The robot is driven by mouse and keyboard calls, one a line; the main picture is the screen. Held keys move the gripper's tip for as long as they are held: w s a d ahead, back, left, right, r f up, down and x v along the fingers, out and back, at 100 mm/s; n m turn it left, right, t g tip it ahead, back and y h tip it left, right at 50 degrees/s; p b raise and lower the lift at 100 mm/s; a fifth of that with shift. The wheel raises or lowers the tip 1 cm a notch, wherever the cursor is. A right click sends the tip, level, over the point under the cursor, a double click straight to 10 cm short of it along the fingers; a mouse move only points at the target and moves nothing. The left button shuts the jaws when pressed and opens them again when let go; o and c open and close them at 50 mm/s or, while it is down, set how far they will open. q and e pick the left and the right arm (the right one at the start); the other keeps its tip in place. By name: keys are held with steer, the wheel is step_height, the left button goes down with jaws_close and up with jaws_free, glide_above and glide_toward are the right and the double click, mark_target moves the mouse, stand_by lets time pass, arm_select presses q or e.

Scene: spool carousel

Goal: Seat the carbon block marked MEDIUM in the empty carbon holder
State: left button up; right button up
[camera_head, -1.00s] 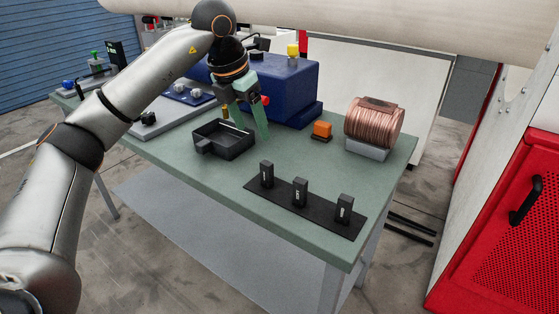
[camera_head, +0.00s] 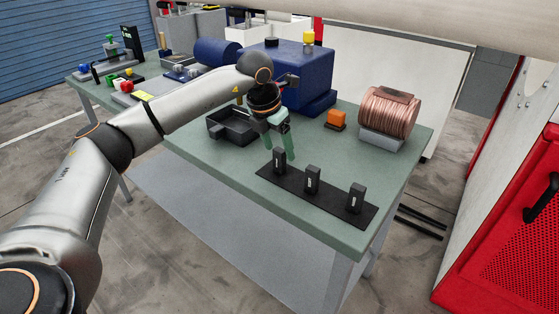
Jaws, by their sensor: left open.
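Three dark carbon blocks stand upright in a row on a flat black mat (camera_head: 332,205) at the table's front right. They are the left block (camera_head: 279,160), the middle block (camera_head: 312,180) and the right block (camera_head: 356,198). Each has a small pale label, too small to read, so I cannot tell which is marked MEDIUM. My left gripper (camera_head: 280,153) is open and empty, pointing down just behind and above the left block, with its green fingers apart. The carbon holder cannot be made out for certain; the blue machine (camera_head: 305,85) stands behind. My right gripper is not in view.
A black open tray (camera_head: 225,133) lies left of my gripper. A red cabinet (camera_head: 510,230) stands at the right.

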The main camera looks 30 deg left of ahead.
arm_select(q)
steer(key=shift+f, duration=0.15)
jaws_close()
stand_by(0.5)
